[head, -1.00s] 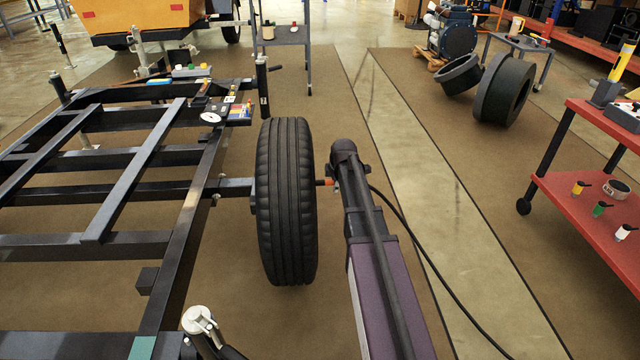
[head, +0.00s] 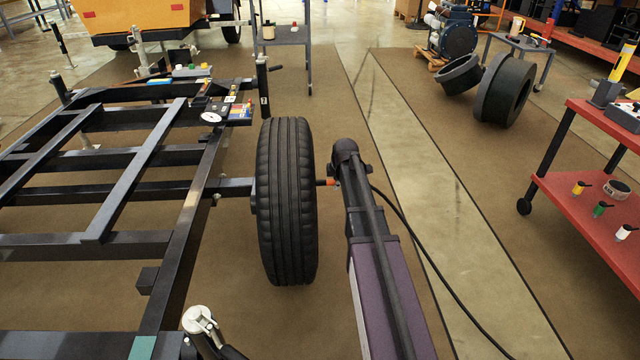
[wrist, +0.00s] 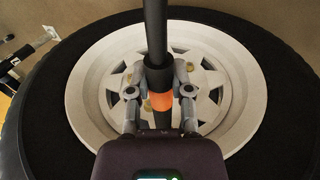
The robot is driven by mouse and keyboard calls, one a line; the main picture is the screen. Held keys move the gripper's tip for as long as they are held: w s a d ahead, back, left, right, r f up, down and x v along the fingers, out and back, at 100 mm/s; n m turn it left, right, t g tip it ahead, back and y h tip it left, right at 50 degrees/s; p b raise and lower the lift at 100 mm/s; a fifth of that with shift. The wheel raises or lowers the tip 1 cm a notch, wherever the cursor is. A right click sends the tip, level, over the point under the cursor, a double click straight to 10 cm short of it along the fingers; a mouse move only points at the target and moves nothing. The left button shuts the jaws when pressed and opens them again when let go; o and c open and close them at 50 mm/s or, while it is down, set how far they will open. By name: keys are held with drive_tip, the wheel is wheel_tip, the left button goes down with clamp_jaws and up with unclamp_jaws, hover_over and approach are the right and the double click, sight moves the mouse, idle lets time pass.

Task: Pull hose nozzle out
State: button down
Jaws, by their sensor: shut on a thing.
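The hose nozzle is a dark tube with an orange band (wrist: 161,103), in front of the pale wheel rim (wrist: 90,95) in the wrist view. My gripper (wrist: 159,82) is shut on it, one finger on each side. My arm hides the gripper there. A black hose (head: 420,232) trails from behind my arm to the lower right. I cannot tell whether the nozzle's far end touches the wheel.
The black trailer frame (head: 130,190) with the wheel stands at left. A red cart (head: 590,205) with small bottles is at right. The floor between my arm and the cart is clear apart from the hose.

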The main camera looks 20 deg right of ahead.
drive_tip(key=shift+s+d, duration=0.3)
drive_tip(key=shift+d, duration=0.6)
drive_tip(key=shift+s+d, duration=0.15)
drive_tip(key=shift+d, duration=0.55)
drive_tip(key=shift+s+d, duration=0.1)
drive_tip(key=shift+d, duration=0.2)
drive_tip(key=shift+s+d, duration=0.1)
drive_tip(key=shift+d, duration=0.25)
drive_tip(key=shift+d, duration=0.1)
drive_tip(key=shift+s, duration=0.1)
